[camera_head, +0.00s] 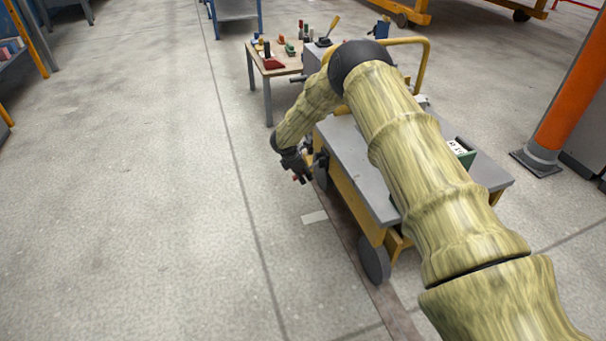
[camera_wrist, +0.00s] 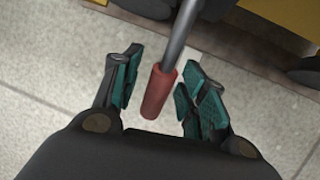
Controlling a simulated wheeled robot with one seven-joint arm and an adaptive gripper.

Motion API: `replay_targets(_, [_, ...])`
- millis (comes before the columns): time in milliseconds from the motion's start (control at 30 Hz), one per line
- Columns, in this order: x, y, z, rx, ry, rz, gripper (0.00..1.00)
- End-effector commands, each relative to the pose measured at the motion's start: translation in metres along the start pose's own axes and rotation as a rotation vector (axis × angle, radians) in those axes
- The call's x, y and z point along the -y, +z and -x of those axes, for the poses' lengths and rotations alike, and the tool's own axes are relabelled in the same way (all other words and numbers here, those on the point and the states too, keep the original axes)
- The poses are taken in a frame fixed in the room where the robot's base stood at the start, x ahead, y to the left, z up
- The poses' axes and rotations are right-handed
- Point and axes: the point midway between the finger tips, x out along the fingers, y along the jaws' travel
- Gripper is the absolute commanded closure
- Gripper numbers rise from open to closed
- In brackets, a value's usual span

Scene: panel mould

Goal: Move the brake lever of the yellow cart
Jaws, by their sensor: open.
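The yellow cart (camera_head: 343,182) stands in the middle of the head view with a grey top, and my arm covers much of it. The brake lever (camera_wrist: 158,92) shows in the wrist view as a grey rod with a red grip. My gripper (camera_wrist: 155,85) is open, with a teal-padded finger on each side of the red grip. The grip lies between the fingers, and I see a gap on both sides. In the head view my gripper (camera_head: 298,172) is beside the cart's left side, low down near a wheel.
A small table (camera_head: 276,66) with tools and coloured items stands behind the cart. An orange post (camera_head: 570,95) rises at the right. A green box (camera_head: 462,154) sits on the cart top. The floor left of the cart is clear.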

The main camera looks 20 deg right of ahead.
Motion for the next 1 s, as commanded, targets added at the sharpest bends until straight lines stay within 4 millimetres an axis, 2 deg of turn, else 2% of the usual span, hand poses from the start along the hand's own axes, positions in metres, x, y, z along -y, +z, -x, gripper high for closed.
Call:
replay_targets(67, [0.0,0.0,0.0,0.0,0.0,0.0,0.57])
replay_targets(300, [0.0,0.0,0.0,0.0,0.0,0.0,1.0])
replay_targets(667, [-0.001,0.001,0.004,-0.019,0.0,-0.005,1.0])
replay_targets(1000, [-0.004,0.003,0.02,-0.166,0.004,-0.037,1.0])
